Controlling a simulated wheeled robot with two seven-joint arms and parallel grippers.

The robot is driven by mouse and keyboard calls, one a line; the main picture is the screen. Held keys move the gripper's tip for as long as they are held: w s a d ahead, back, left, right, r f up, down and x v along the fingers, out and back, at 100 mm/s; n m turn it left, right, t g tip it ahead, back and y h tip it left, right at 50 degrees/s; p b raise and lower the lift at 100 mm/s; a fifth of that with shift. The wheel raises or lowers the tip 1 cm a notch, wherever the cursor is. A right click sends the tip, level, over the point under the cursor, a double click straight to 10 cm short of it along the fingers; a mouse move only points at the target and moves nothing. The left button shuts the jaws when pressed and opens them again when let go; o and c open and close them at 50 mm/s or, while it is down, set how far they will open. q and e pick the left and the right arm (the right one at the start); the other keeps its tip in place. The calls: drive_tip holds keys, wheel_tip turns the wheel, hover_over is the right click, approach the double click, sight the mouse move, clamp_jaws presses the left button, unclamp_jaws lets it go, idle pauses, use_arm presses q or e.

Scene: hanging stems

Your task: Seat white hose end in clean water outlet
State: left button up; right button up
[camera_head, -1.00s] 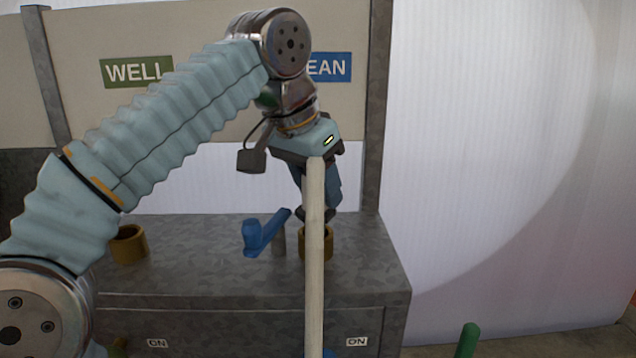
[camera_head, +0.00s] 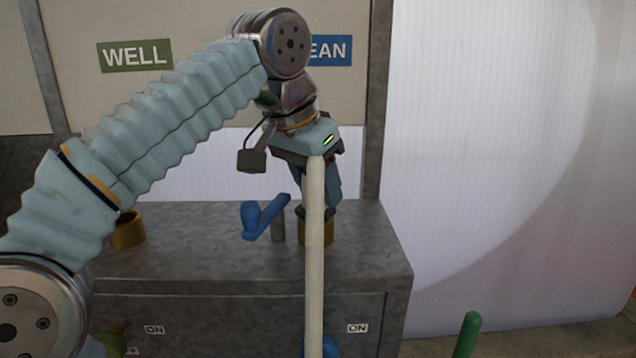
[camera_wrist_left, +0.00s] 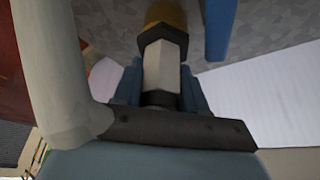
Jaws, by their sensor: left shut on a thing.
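The white hose (camera_head: 315,275) hangs down in front of my left gripper (camera_head: 318,208) in the head view. In the left wrist view the hose (camera_wrist_left: 45,70) runs along the left side, and its pale end piece (camera_wrist_left: 163,75) with a dark collar is held between my jaws. The brass clean water outlet (camera_head: 328,231) stands on the grey cabinet under the CLEAN sign (camera_head: 331,50). In the wrist view the end's dark tip meets or overlaps the brass outlet (camera_wrist_left: 166,14); how deep it sits I cannot tell. My right gripper is not in view.
A blue valve handle (camera_head: 264,220) stands just left of the clean outlet. Another brass outlet (camera_head: 128,230) is farther left under the WELL sign (camera_head: 135,55). The grey cabinet (camera_head: 365,265) has a front edge below. A green rod (camera_head: 466,335) stands at lower right.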

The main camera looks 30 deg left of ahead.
use_arm(q)
drive_tip(key=shift+f, duration=0.3)
idle(0.4)
drive_tip(key=o, duration=1.1)
drive_tip(key=shift+o, duration=0.2)
drive_tip(key=p+v, duration=0.4)
drive_tip(key=v, duration=1)
drive_tip(key=shift+p, duration=0.4)
drive_tip(key=shift+d, duration=0.1)
